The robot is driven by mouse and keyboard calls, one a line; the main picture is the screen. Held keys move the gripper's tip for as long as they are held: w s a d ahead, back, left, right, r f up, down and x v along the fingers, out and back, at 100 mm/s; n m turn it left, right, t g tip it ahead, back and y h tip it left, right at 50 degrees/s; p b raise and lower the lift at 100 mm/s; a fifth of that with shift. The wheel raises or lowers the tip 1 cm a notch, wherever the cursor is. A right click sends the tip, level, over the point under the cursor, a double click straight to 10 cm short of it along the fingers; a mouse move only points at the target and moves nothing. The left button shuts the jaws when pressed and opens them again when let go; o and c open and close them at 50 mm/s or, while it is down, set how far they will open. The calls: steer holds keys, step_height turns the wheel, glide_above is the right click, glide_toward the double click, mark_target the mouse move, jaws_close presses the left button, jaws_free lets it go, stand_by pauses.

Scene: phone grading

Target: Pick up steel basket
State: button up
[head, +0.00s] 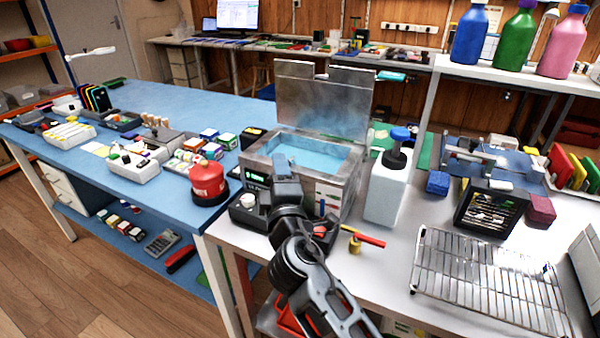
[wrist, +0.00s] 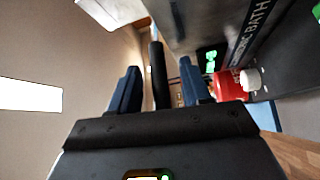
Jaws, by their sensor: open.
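I cannot clearly make out a steel basket in the bath (head: 350,188), a steel tank of blue liquid with its lid raised. My gripper (head: 285,168) is at the bath's front edge in the head view and hides part of it. In the wrist view my gripper (wrist: 155,85) has its two dark blue fingers apart. A black bar (wrist: 157,75) stands between them, with gaps on both sides; I cannot tell if it is a basket handle. The bath's lettered front panel (wrist: 248,40) shows at the upper right of that view.
A white bottle (head: 388,195) stands close to the bath's right side. A red can (head: 208,180) is to its left. A wire rack (head: 490,280) lies at the front right, and a small red-handled tool (head: 368,240) lies before the bottle.

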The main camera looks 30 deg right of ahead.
steer(key=shift+w, duration=0.1)
jaws_close()
stand_by(0.4)
